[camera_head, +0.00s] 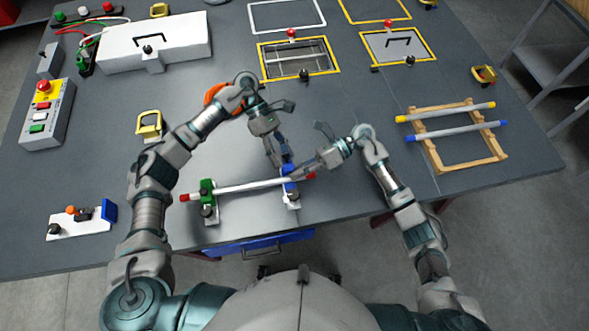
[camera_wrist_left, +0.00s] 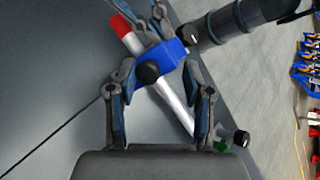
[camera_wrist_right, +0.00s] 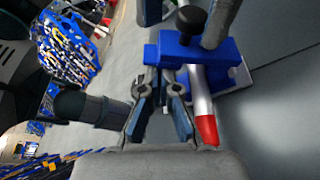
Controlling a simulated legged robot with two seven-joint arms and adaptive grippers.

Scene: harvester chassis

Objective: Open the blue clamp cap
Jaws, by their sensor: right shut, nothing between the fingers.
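A white rod with red ends (camera_head: 245,186) lies across a green clamp (camera_head: 207,190) and a blue clamp (camera_head: 290,188). The blue clamp's cap (camera_wrist_left: 163,62) has a black knob (camera_wrist_left: 147,72) and covers the rod near its red end (camera_wrist_right: 207,129). My left gripper (camera_head: 280,163) is over the blue clamp. Its fingers (camera_wrist_left: 158,75) are spread on either side of the cap; contact is unclear. My right gripper (camera_head: 307,170) is shut and empty beside the cap, by the rod's red end. In the right wrist view its fingertips (camera_wrist_right: 160,84) are close to the cap (camera_wrist_right: 190,50).
A wooden rack (camera_head: 460,155) with two rods stands right. A button box (camera_head: 47,113), a white case (camera_head: 155,42) and a small fixture (camera_head: 82,220) are left. Yellow-framed openings (camera_head: 300,60) lie behind. A blue drawer (camera_head: 260,243) is below the table's front edge.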

